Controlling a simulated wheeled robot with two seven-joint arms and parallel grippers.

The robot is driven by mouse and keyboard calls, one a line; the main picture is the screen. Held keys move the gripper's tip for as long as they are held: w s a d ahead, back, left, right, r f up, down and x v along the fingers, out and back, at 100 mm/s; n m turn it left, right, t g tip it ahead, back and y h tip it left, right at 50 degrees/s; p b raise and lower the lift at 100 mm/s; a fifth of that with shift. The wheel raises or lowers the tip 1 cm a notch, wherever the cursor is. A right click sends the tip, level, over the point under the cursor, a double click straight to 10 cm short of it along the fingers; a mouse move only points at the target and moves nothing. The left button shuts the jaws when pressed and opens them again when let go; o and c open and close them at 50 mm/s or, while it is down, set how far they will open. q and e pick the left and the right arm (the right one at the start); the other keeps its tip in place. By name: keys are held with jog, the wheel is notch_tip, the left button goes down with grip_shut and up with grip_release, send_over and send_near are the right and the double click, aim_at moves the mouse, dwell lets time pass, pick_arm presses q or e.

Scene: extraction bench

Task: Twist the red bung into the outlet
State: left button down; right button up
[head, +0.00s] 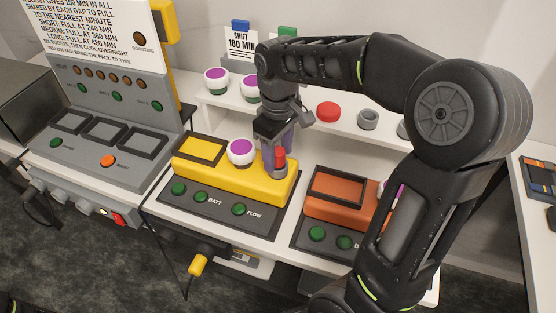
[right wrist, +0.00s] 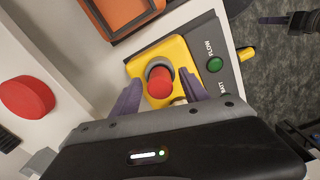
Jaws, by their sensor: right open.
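The yellow device (head: 225,178) sits on a dark base on the bench. The red bung (head: 280,154) stands at the grey outlet (head: 280,171) on its right part. In the right wrist view the red bung (right wrist: 159,84) shows with the grey outlet ring (right wrist: 158,65) around its far side. How deep it sits cannot be told. My right gripper (head: 279,148) is open, pointing down over the device. Its purple fingers stand on either side of the bung, with gaps visible in the wrist view (right wrist: 160,95).
An orange device (head: 330,212) stands to the right, partly behind my right arm. A white and purple knob (head: 240,151) is close left of the gripper. A red cap (head: 328,112) and a grey ring (head: 367,119) are on the shelf behind. A grey charging console (head: 105,140) stands left.

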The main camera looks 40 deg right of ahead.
jog(key=n, duration=0.3)
jog(key=shift+p, duration=0.35)
jog(key=n, duration=0.4)
jog(key=n+p, duration=0.1)
jog(key=n, duration=0.4)
jog(key=shift+r, duration=0.1)
jog(key=n, duration=0.3)
jog(key=shift+p, duration=0.3)
jog(key=shift+c, duration=0.5)
grip_shut()
